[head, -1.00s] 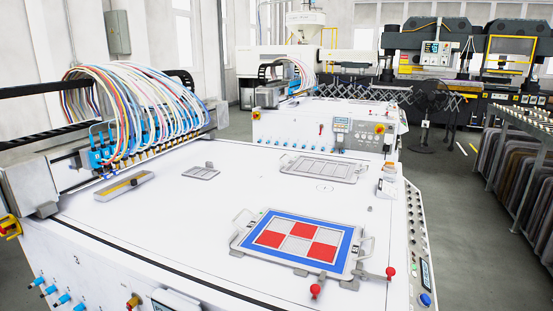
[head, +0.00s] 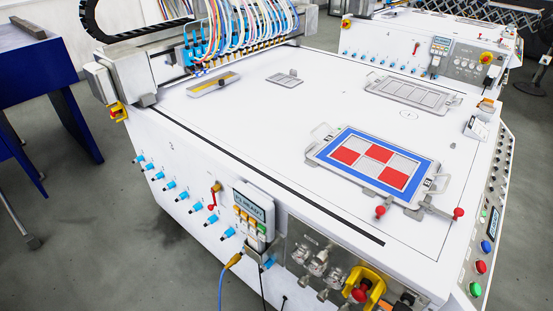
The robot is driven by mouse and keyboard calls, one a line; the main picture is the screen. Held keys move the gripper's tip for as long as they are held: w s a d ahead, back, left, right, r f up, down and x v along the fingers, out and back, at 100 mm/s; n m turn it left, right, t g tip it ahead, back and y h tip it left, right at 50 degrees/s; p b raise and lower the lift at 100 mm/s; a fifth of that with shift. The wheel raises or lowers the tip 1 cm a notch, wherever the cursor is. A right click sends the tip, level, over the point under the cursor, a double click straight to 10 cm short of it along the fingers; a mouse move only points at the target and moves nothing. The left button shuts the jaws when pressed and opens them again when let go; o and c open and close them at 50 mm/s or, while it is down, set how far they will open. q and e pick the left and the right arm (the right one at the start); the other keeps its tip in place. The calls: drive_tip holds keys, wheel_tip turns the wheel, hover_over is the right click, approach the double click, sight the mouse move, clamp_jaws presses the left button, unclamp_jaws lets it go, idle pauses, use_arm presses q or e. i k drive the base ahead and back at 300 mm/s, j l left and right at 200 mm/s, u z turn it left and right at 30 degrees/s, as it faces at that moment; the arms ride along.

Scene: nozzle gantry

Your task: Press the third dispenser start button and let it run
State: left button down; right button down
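A white dispenser machine (head: 340,120) fills the middle of the head view; the numeral on its side is too small to read surely. On its right edge panel (head: 494,215) a green button (head: 475,289), a red button (head: 481,267) and a blue button (head: 486,246) sit in a row, with a small display (head: 493,222) above them. A control box (head: 254,215) with a lit screen and coloured keys hangs on its front side. Neither gripper is in view, and nothing touches the buttons.
A framed red, white and blue mould (head: 372,160) lies on the machine top. Colourful hoses (head: 235,30) feed the nozzle gantry. Another white machine (head: 420,50) stands behind. A blue table (head: 35,75) is at left. Grey floor (head: 100,200) beside the machine is clear.

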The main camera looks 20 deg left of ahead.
sight(475, 289)
drive_tip(key=j+u, duration=0.25)
drive_tip(key=j, duration=0.6)
drive_tip(key=z, duration=1.4)
drive_tip(key=k+l, duration=0.05)
